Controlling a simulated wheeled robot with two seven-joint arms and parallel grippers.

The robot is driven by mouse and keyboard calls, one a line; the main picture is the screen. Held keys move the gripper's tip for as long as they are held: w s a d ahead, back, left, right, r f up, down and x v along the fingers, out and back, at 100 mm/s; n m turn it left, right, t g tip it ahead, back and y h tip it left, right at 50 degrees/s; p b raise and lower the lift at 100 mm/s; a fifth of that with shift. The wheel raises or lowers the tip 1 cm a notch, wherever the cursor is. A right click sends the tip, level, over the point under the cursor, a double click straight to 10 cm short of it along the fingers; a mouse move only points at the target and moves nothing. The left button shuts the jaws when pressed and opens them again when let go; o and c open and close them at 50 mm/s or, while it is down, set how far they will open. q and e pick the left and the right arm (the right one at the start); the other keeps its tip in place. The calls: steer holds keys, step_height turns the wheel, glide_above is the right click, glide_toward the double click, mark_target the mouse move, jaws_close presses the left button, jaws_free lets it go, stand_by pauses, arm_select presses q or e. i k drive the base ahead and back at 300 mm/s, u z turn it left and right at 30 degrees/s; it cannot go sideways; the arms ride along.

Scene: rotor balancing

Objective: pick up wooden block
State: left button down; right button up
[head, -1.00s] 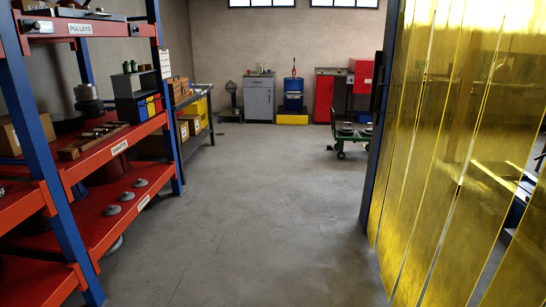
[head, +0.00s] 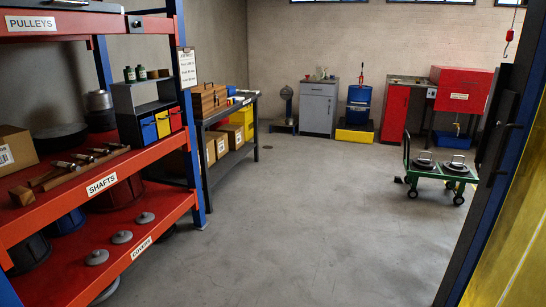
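No thing in view is clearly a separate loose wooden block. Small brown wooden pieces (head: 22,195) lie on the red shelf marked SHAFTS (head: 150,147), at the left, near metal shafts (head: 95,156). They look like supports for the shafts, but I cannot tell for sure. A brown wooden case or stack (head: 208,101) stands on the dark workbench (head: 215,119) behind the rack. Neither of my grippers is in view.
The blue-and-red rack (head: 188,100) stands close on the left. A green cart (head: 440,178) with round parts stands at the right. A blue post and yellow strip curtain (head: 515,245) edge the right side. The grey floor (head: 310,225) between is clear.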

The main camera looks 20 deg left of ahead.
mark_target(20, 196)
steer(key=u, duration=0.65)
steer(key=i, duration=1.55)
steer(key=u, duration=1.3)
